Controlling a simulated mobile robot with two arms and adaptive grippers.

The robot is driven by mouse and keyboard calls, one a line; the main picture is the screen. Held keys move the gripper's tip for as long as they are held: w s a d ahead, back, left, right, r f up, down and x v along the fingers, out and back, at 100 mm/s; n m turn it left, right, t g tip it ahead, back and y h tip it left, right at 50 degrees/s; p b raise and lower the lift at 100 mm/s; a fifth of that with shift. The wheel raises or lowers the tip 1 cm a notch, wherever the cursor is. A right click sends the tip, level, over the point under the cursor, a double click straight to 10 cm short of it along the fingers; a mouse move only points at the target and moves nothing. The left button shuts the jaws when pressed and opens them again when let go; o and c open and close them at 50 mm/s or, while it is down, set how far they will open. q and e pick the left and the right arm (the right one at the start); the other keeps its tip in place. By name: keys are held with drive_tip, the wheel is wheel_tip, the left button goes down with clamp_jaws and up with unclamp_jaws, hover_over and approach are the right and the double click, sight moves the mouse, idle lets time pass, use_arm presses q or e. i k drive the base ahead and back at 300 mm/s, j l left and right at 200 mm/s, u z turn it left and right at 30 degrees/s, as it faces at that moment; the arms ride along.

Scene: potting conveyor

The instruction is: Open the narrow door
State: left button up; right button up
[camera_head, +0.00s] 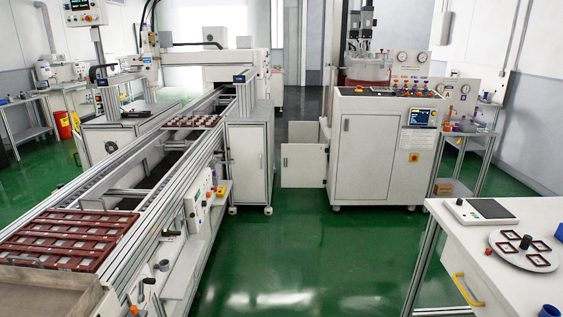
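A white machine cabinet (397,176) stands in the middle of the room. Its front has a tall panel (357,166) with a small dark handle near the upper left, and this panel looks closed. A low white panel (303,166) with a small dark mark sticks out from the cabinet's left side, like a door standing open. A tall, narrow grey-white cabinet (250,167) beside the conveyor has a handle on its face and looks closed. I cannot tell which of these is the narrow door. Neither of my grippers is in view.
The conveyor (163,160) runs along the left, with brown trays (62,240) at its near end. A white table (473,232) with a scale (481,211) and round plate (524,251) stands at the right. The green floor (300,262) between them is clear.

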sight(246, 143)
drive_tip(key=i, duration=2.25)
